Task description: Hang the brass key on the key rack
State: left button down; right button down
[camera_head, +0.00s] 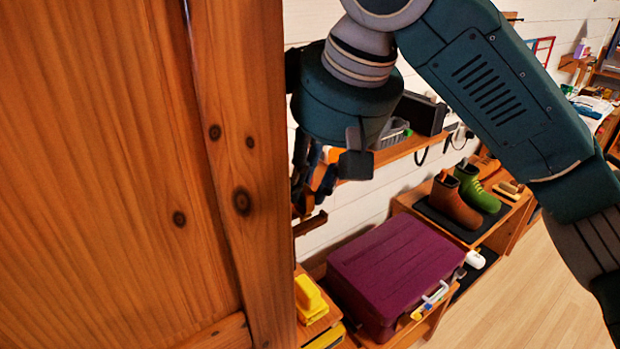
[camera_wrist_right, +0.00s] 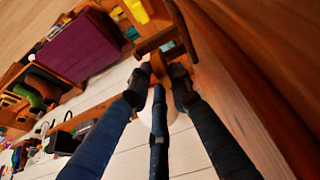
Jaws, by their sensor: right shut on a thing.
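My right gripper (camera_head: 312,182) is in front of the white plank wall, partly hidden by the tall wooden panel at the left. In the right wrist view my right gripper (camera_wrist_right: 160,88) has its dark blue fingers closed around a small orange-brown thing, which seems to be the brass key (camera_wrist_right: 159,66). The fingers cover most of it. A brown wooden piece (camera_wrist_right: 156,41) lies just beyond the fingertips and may be part of the key rack; I cannot tell whether the key touches it. My left gripper is not in view.
The tall wooden panel (camera_head: 150,170) stands close beside the right gripper. Below are a purple suitcase (camera_head: 395,270), a yellow object (camera_head: 309,298), and brown boots (camera_head: 455,200) and green boots (camera_head: 478,188) on a low bench. A wall shelf (camera_head: 400,148) holds a grey basket (camera_head: 392,133).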

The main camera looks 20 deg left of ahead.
jog(key=c, duration=1.5)
grip_release()
jog(key=shift+r, duration=0.1)
